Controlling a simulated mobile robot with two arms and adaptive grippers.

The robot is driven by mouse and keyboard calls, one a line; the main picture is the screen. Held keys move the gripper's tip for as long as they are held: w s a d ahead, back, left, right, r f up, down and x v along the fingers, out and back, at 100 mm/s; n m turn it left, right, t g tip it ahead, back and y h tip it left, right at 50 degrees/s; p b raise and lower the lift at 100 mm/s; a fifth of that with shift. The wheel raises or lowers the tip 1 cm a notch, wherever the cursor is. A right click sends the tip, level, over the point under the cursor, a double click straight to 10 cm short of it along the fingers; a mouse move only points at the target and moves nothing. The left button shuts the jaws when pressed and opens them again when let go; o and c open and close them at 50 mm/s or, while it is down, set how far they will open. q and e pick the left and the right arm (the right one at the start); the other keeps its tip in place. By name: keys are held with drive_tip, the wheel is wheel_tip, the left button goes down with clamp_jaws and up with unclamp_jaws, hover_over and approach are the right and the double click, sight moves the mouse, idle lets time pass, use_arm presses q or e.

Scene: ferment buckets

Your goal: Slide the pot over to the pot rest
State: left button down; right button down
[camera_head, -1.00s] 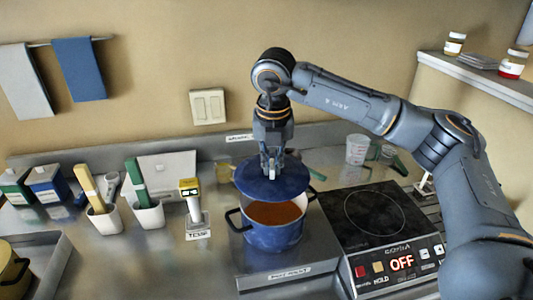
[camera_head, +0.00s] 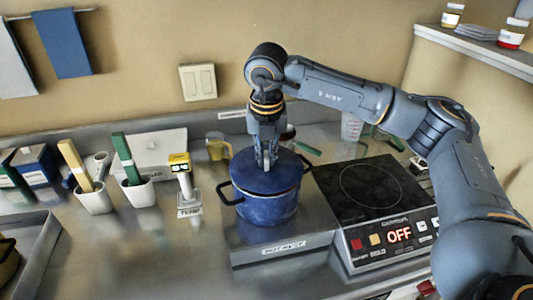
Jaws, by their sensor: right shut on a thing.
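The blue pot (camera_head: 265,207) with dark side handles stands upright on the pot rest (camera_head: 313,250), a grey slab with a label on its front edge. A blue lid (camera_head: 285,173) covers the pot's mouth and appears to sit on the rim; the pot's contents are hidden. My right gripper (camera_head: 266,160) points down over the middle of the lid and is shut on it, apparently at its knob, which the fingers hide. My left gripper is not in view.
A black cooktop (camera_head: 374,185) reading OFF is right of the rest, its burner empty. Left stand a yellow-topped thermometer (camera_head: 184,180), two white tool cups (camera_head: 137,190) and boxes. A tray (camera_head: 28,248) is at lower left.

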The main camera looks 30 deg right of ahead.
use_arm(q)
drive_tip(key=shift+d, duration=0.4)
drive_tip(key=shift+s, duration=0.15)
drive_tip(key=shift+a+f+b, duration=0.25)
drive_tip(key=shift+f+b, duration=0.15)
use_arm(e)
drive_tip(key=shift+r, duration=0.1)
idle(0.8)
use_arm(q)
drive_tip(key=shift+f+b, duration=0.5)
use_arm(e)
drive_tip(key=shift+f, duration=0.2)
idle(0.5)
idle(0.4)
drive_tip(key=c, duration=0.9)
unclamp_jaws()
drive_tip(key=shift+o, duration=0.2)
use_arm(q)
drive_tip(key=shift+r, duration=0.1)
use_arm(e)
drive_tip(key=shift+r, duration=0.1)
